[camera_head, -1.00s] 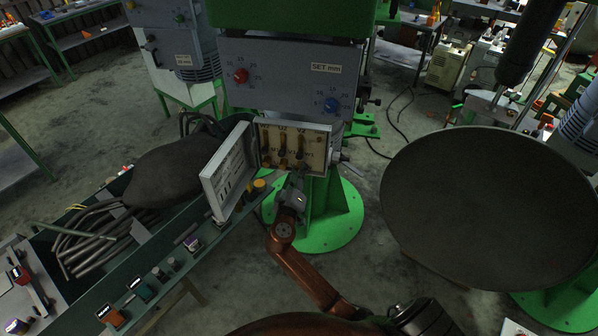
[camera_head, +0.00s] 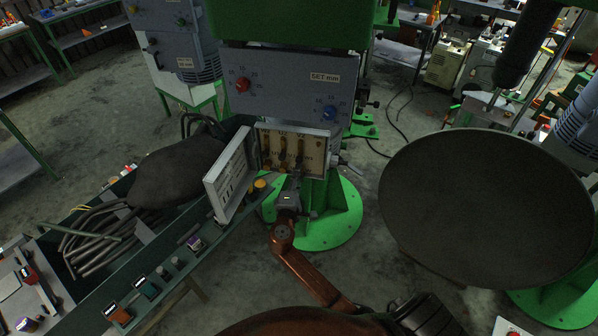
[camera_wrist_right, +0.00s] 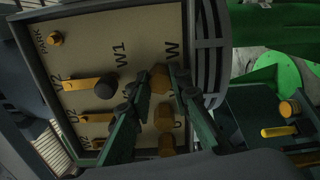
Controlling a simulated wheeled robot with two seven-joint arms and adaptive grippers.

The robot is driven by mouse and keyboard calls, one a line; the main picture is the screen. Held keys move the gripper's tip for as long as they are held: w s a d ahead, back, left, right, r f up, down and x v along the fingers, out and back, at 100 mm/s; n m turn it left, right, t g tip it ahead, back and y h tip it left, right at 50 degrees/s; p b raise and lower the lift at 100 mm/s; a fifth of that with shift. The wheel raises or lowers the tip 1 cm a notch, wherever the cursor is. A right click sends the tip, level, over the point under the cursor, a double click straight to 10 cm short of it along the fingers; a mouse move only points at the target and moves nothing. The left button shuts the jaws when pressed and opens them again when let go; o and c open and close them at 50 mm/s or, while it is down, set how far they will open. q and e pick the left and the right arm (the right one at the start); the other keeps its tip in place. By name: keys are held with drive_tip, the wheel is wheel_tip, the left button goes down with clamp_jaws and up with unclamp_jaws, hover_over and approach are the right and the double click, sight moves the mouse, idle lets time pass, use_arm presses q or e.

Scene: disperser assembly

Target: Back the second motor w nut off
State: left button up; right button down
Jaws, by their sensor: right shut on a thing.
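The open motor terminal box (camera_head: 318,135) has a cream panel with labelled studs, which also shows in the wrist view (camera_wrist_right: 85,30). Brass nuts stand in a row on the panel's W, V, U side. My right gripper (camera_head: 291,180) reaches up to the panel from below. In the wrist view its two dark fingers (camera_wrist_right: 157,88) are shut on the motor w nut (camera_wrist_right: 160,77), beside the letter W. Another brass nut (camera_wrist_right: 163,117) and a third (camera_wrist_right: 165,145) sit below it, partly between the fingers. My left gripper is out of view.
The box's open lid (camera_head: 229,172) hangs at the left. A green tray in the wrist view (camera_wrist_right: 244,105) holds a loose brass nut (camera_wrist_right: 289,108) and a yellow strip (camera_wrist_right: 278,131). Cables (camera_head: 95,240) lie at the left. A large dark disc (camera_head: 485,215) stands at the right.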

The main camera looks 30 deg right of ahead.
drive_tip(key=shift+n+p, duration=0.65)
drive_tip(key=shift+n, duration=0.95)
drive_tip(key=c, duration=1.8)
unclamp_jaws()
drive_tip(key=shift+o, duration=0.2)
